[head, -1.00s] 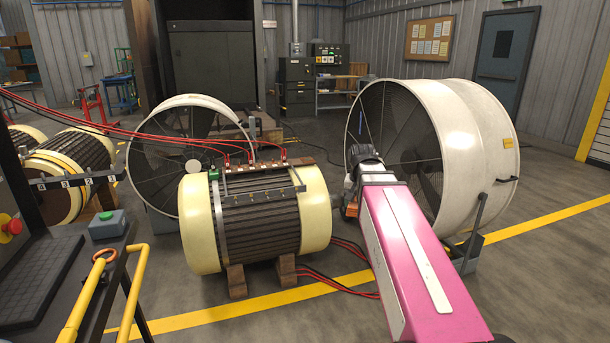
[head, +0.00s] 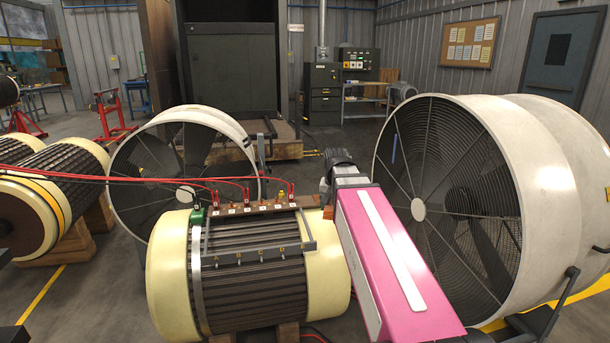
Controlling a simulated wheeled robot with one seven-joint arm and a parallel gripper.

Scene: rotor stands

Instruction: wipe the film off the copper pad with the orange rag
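The near rotor (head: 250,285), dark and slotted with cream end bands, lies on wooden blocks in front of me. A brown terminal strip (head: 262,209) with pale tabs and red clips runs along its top. I cannot pick out the copper pad or its film for sure at this size. My pink arm reaches forward just right of the rotor. A small orange patch (head: 328,212), perhaps the orange rag, shows beside the far end of my arm, right of the strip. My gripper's fingers cannot be made out there, so its hold on the rag is unclear.
A large white drum fan (head: 545,150) stands close on the right. A smaller fan (head: 225,125) stands behind the rotor. Other rotors (head: 75,165) lie at left. Red cables (head: 110,180) cross from the left to the strip. Open floor lies beyond, before the dark cabinet (head: 232,75).

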